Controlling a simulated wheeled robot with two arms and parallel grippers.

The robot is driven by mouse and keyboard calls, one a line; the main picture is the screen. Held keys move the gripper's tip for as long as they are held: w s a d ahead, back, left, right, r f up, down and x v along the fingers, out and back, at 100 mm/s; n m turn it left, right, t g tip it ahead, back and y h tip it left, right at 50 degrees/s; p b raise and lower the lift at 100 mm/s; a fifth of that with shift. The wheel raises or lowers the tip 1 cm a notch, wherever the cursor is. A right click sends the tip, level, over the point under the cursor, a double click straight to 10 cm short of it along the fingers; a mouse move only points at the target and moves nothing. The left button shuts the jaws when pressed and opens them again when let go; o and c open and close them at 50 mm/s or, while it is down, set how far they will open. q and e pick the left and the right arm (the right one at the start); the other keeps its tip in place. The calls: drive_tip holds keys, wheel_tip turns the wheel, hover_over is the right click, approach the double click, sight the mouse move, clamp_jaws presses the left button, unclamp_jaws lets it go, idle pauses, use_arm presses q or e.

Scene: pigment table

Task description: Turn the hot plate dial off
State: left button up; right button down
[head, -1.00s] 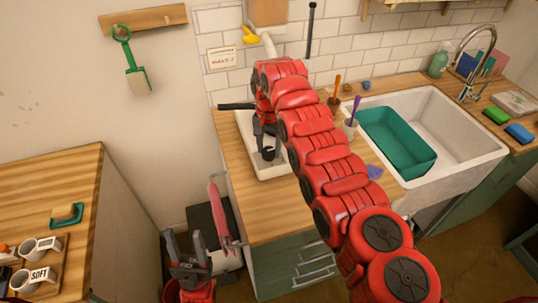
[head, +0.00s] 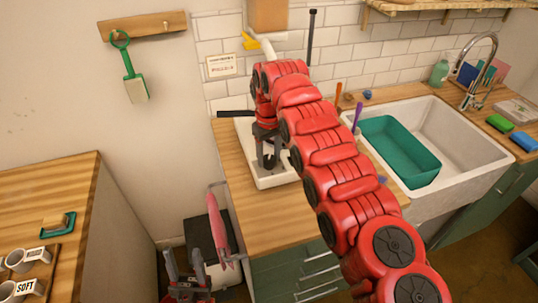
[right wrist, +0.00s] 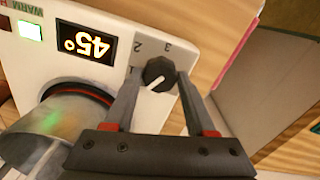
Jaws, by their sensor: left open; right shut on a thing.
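The hot plate (head: 277,182) is a white unit on the wooden counter, partly covered by my right arm. In the right wrist view its white panel (right wrist: 120,22) carries a black dial (right wrist: 158,73) with a white pointer line. The numbers 1, 2 and 3 stand around it, and the pointer slants to the lower left, away from them. My right gripper (right wrist: 155,82) is shut on the dial, one finger on each side. A display (right wrist: 86,44) reads 45° and a lamp marked WARM (right wrist: 30,30) glows green. My left gripper (head: 187,262) is open and empty, low beside the counter.
A metal vessel (right wrist: 50,125) stands on the plate close to the dial. A pink object (head: 216,225) hangs at the counter's left end. The sink (head: 450,170) with a teal basin (head: 395,150) lies to the right. The counter front (head: 235,215) is clear.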

sight(269, 158)
drive_tip(key=n, duration=0.6)
idle(0.6)
drive_tip(key=shift+c, duration=1.2)
unclamp_jaws()
wheel_tip(269, 158, up, 3)
drive_tip(key=shift+a+f, duration=0.1)
drive_tip(key=shift+f, duration=0.05)
wheel_tip(269, 158, up, 15)
drive_tip(key=p, duration=1.4)
drive_tip(key=shift+f, duration=0.2)
